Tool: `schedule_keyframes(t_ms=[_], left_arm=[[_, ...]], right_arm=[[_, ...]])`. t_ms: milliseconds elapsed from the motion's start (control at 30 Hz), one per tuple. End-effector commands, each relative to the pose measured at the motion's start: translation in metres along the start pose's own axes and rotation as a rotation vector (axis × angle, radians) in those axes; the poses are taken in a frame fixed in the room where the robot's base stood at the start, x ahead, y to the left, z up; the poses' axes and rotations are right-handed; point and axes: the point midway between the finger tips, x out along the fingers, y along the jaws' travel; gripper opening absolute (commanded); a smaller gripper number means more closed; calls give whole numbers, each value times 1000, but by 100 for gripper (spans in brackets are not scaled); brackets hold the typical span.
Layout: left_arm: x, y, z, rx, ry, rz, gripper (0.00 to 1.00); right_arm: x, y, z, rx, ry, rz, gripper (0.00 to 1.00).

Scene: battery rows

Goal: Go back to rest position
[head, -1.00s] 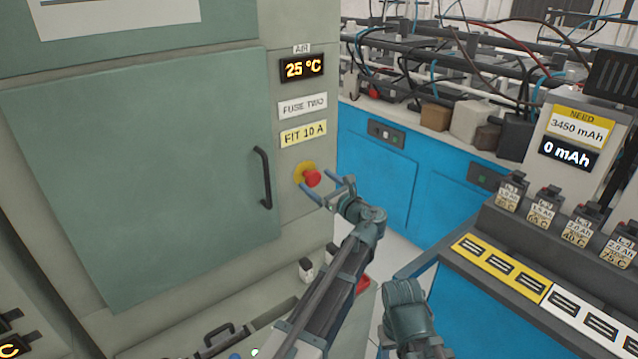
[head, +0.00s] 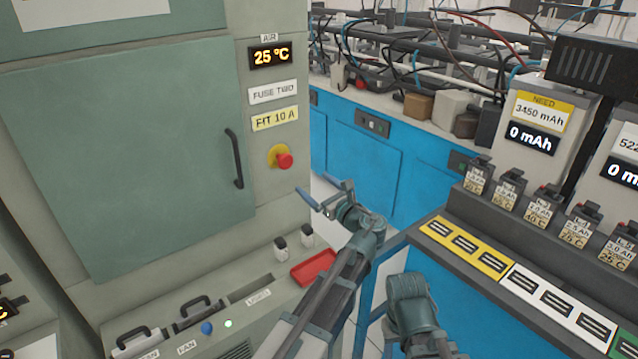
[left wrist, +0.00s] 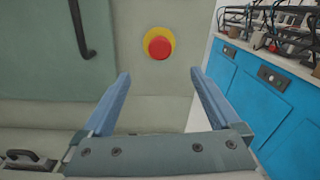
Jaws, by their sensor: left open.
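My left gripper (head: 327,200) is open and empty. In the head view it hangs in the air in front of the grey-green cabinet (head: 275,218), below and to the right of a red button on a yellow base (head: 283,160). In the left wrist view the two blue fingers of the left gripper (left wrist: 158,88) stand wide apart, with the red button (left wrist: 159,44) beyond them and not touched. My right arm shows low in the head view; its fingertips cannot be made out clearly.
The cabinet has a closed door with a black handle (head: 235,158). A red tray (head: 314,268) and two small fuses lie on its ledge. At right, a dark bench holds batteries, a yellow slot strip (head: 466,247) and displays. Blue cabinets (head: 362,165) stand behind.

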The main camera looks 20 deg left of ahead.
Motion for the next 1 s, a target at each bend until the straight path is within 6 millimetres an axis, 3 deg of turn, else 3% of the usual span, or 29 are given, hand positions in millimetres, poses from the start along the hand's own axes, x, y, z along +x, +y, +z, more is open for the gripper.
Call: schedule_keyframes(t_ms=[333,467,533,667,800,1000], left_arm=[[-2,3,-2,-21,13,6,96],[-15,24,-20,-196,119,68,96],[-31,44,-40,-368,222,146,96],[-79,81,-85,-719,432,374,96],[-147,111,-127,-1027,613,696,96],[-243,139,-156,-1266,741,1161,96]], right_arm=[[-1,0,0,0,0,0,50],[-6,0,0,0,0,0,50],[-10,1,0,0,0,0,50],[-18,2,1,0,0,0,50],[-26,2,1,0,0,0,50],[-34,3,2,0,0,0,50]])
